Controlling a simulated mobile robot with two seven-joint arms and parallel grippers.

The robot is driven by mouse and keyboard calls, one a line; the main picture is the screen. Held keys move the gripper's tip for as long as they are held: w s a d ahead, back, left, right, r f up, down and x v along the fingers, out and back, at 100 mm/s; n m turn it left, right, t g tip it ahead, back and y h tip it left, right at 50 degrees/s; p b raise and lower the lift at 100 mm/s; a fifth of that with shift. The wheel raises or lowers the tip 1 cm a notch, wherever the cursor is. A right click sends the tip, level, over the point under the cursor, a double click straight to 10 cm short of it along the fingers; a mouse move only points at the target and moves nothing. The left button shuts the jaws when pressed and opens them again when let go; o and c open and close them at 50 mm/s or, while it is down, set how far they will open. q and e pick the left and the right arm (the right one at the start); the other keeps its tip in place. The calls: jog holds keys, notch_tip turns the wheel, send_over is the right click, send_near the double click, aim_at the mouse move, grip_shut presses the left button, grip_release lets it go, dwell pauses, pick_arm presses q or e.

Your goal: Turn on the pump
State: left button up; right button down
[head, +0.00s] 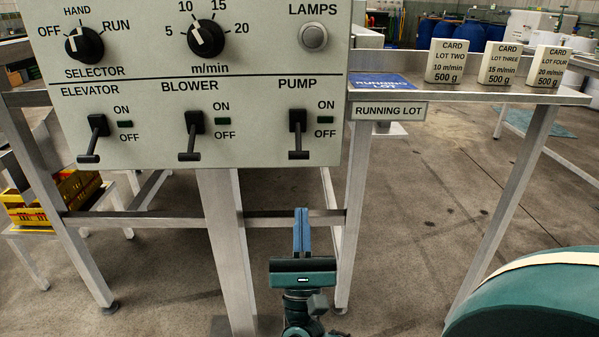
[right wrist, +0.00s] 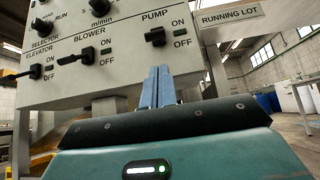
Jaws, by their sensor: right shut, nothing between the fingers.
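The pump switch (head: 298,134) is a black lever at the right of the grey control panel (head: 250,150), under the word PUMP. Its handle hangs down, level with or below the OFF label. A small dark green indicator (head: 325,119) sits beside it. The pump switch also shows in the right wrist view (right wrist: 156,37), just above the fingers. My right gripper (head: 301,213) is shut and empty, below the panel and under the pump switch, its blue fingers pointing toward the panel. It shows in the right wrist view (right wrist: 158,72) too, apart from the switch. My left gripper is not in view.
The blower switch (head: 194,135) and elevator switch (head: 95,138) are to the left, levers down. Above are the selector knob (head: 84,45), speed knob (head: 206,38) and lamps button (head: 314,37). Lot cards (head: 446,61) stand on the shelf (head: 470,95) at right.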

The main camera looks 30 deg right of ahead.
send_near(298, 140)
jog(key=w+d+r, duration=0.2)
jog(key=w+d, duration=0.1)
jog(key=w, duration=0.1)
jog(key=shift+r, duration=0.35)
jog(key=shift+d+p, duration=0.1)
jog(key=shift+p, duration=0.2)
